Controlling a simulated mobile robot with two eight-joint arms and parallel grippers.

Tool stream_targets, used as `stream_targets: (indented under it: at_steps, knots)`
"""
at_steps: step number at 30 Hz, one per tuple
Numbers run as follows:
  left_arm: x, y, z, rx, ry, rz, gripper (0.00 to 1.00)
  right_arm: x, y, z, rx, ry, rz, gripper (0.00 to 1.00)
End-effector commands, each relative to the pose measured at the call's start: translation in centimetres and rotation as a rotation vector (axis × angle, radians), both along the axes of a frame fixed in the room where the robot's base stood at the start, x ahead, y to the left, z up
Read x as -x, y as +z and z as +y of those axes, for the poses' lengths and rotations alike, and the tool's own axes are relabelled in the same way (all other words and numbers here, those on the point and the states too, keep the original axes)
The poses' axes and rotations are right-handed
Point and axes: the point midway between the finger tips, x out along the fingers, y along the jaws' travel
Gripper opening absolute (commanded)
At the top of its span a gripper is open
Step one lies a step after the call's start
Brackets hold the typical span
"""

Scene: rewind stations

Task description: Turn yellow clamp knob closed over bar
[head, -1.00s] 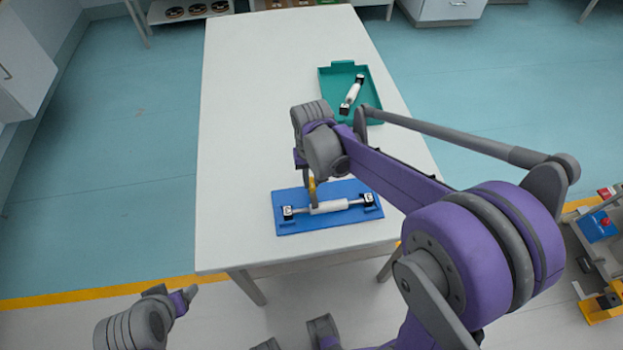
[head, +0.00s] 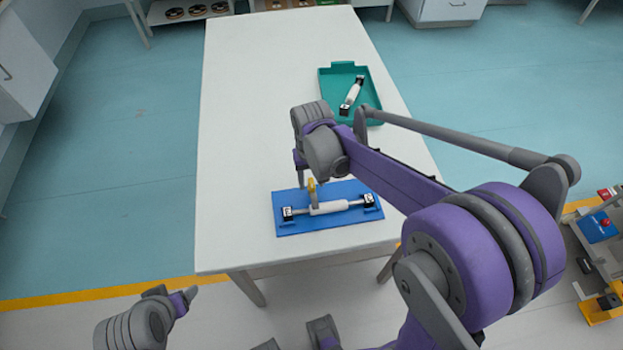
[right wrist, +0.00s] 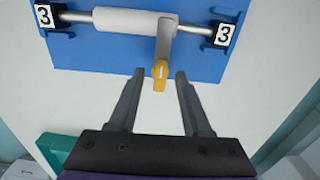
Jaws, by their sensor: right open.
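The yellow clamp knob (head: 311,186) stands at the end of a short grey arm beside the white roll on the blue board. In the right wrist view the knob (right wrist: 160,71) points towards my gripper, and its grey arm (right wrist: 167,40) crosses the metal bar (right wrist: 190,28) at the roll's end. My right gripper (right wrist: 160,76) is open, with one finger on each side of the knob in the picture and gaps on both sides; the depth between them is unclear. In the head view its forearm hides part of it. My left gripper (head: 188,295) is low at the left, far from the board.
The blue board (head: 290,226) lies near the table's front edge and holds the bar between black end blocks marked 3. A green tray (head: 328,82) with another roll lies further back. The left part of the white table (head: 245,120) is clear.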

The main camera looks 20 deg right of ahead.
Motion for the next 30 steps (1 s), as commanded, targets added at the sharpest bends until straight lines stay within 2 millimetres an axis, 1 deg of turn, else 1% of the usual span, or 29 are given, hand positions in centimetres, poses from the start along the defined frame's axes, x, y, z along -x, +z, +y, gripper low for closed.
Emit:
stream_targets:
  at_steps: [2, 5, 8, 15, 18, 21, 25, 30]
  knots:
    - [0.0, 0.0, 0.0, 0.000, 0.000, 0.000, 0.70, 0.0, 0.1, 0.0, 0.000, 0.000, 0.000, 0.49]
    - [0.0, 0.1, 0.0, 0.000, 0.000, 0.000, 0.70, 0.0, 0.9, 0.0, 0.000, 0.000, 0.000, 0.49]
    - [-0.1, 0.3, 0.0, 0.000, 0.000, -0.001, 0.70, 0.0, 2.5, 0.0, 0.000, 0.000, 0.000, 0.49]
    - [-0.2, 0.8, 0.0, 0.000, 0.000, -0.004, 0.70, 0.0, 7.4, 0.0, 0.000, 0.000, 0.000, 0.49]
    - [-0.2, 1.0, 0.0, 0.000, 0.000, -0.004, 0.70, 0.0, 9.0, 0.0, 0.000, 0.000, 0.000, 0.49]
    - [-0.2, 1.1, 0.0, 0.000, 0.000, -0.005, 0.70, 0.0, 10.1, 0.0, 0.000, 0.000, 0.000, 0.49]
    - [-0.3, 1.1, 0.0, 0.000, 0.000, -0.005, 0.70, 0.0, 10.8, 0.0, 0.000, 0.000, 0.000, 0.49]
    - [-0.3, 1.1, 0.0, 0.000, 0.000, -0.005, 0.70, 0.0, 10.8, 0.0, 0.000, 0.000, 0.000, 0.49]
